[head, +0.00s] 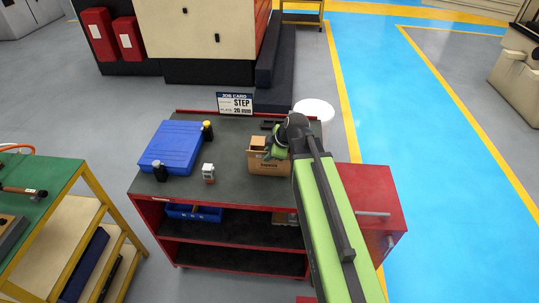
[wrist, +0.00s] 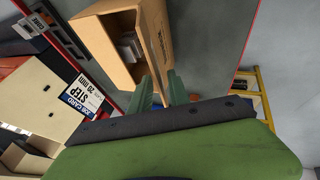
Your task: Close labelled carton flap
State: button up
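The carton (head: 268,166) is a small brown box on the right part of the cart's grey top. In the wrist view the carton (wrist: 103,43) shows an open side with grey items inside. A brown panel with dark lettering (wrist: 157,40) runs down toward my fingers; I cannot tell whether it is touched. My gripper (head: 275,150) is at the carton's upper right in the head view and hides part of it. In the wrist view my gripper (wrist: 160,76) has its two green fingers apart, with a narrow gap between them.
The cart top (head: 232,150) also holds a blue case (head: 172,146), several small bottles and a job card sign (head: 235,103) at the back. A white bin (head: 314,110) stands behind the cart. A green-topped bench (head: 40,175) is at the left.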

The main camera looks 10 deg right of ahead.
grip_shut()
dwell(1.0)
